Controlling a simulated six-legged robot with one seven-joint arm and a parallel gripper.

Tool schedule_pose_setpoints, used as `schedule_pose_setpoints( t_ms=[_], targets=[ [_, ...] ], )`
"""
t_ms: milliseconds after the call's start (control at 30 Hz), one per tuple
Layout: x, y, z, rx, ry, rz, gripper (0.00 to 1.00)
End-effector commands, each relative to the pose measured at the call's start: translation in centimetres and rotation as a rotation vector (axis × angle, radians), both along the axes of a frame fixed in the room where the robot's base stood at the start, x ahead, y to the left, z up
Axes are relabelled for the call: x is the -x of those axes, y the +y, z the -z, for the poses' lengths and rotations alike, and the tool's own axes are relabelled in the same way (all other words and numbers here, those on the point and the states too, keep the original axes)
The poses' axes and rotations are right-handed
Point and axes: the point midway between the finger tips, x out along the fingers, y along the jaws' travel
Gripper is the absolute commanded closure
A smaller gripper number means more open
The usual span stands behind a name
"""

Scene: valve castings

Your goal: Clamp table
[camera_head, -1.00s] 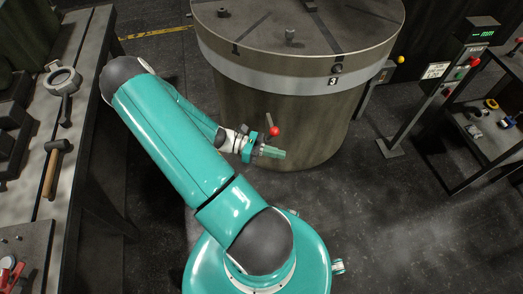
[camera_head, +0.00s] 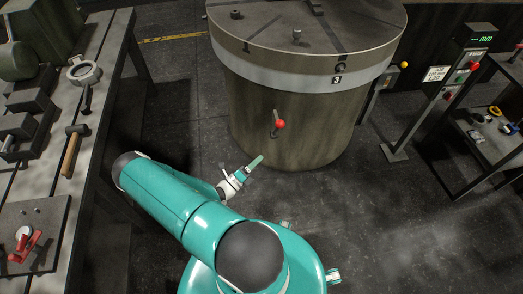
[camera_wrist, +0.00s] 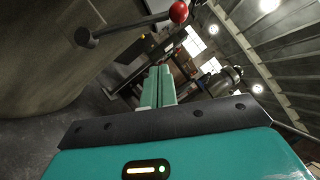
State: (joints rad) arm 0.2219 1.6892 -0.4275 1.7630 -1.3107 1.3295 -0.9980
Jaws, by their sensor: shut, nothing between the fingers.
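The round table (camera_head: 290,120) is a large drum with a grey band and a dark top marked with radial lines and numbers. A clamp lever with a red ball knob (camera_head: 280,124) sticks out from its side. In the wrist view the lever's bar and red knob (camera_wrist: 179,12) show at the top, with the drum wall (camera_wrist: 45,50) at the left. My gripper (camera_head: 257,160) is low in front of the drum, below and left of the lever, apart from it. Its green fingers (camera_wrist: 158,88) are together and hold nothing.
A workbench (camera_head: 100,70) on the left holds a ring-shaped part (camera_head: 84,70), a hammer (camera_head: 73,150) and a red toggle clamp (camera_head: 25,243). A control post (camera_head: 440,95) and a dark shelf (camera_head: 480,135) stand on the right. The floor (camera_head: 370,230) at the front right is clear.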

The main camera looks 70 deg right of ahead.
Motion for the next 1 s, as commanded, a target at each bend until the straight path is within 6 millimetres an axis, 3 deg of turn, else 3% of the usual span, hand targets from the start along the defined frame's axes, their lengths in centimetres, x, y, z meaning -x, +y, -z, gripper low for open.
schedule_pose_setpoints(
  t_ms=[500,733,1000],
  targets=[
    [4.3,-8.2,-2.4,0.002,-0.004,0.004,1.0],
    [3.1,-10.6,-3.8,0.001,-0.006,0.002,1.0],
    [2.8,-11.0,-4.1,0.001,-0.004,0.0,1.0]
  ],
)
